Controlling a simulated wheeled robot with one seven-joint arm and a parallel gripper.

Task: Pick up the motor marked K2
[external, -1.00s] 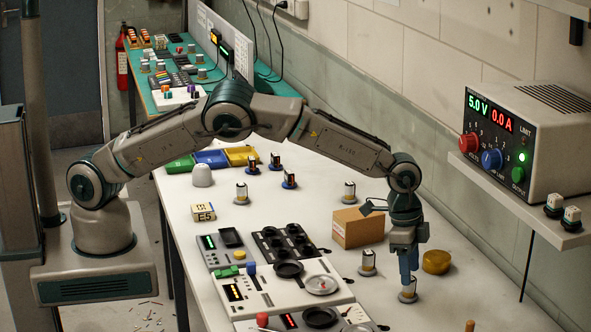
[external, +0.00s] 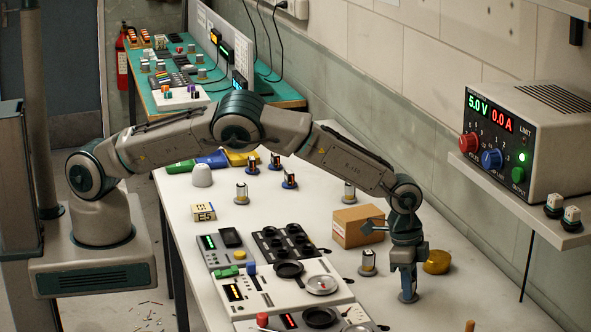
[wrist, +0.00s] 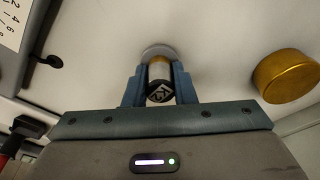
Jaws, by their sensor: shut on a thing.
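My gripper (external: 408,284) is shut on a motor above the white bench, near its right side. In the wrist view the motor (wrist: 159,72) stands between the two blue fingers, with a pale round base disc and a metal and brass body. Its dark end cap bears a white mark that looks like K2, seen at an angle.
Another motor (external: 367,263) stands close to the left of my gripper. A cardboard box (external: 358,227) and an amber round tub (external: 437,262) are nearby. Test panels (external: 262,292) lie left; several other motors stand farther back. The power supply shelf (external: 540,225) juts out at right.

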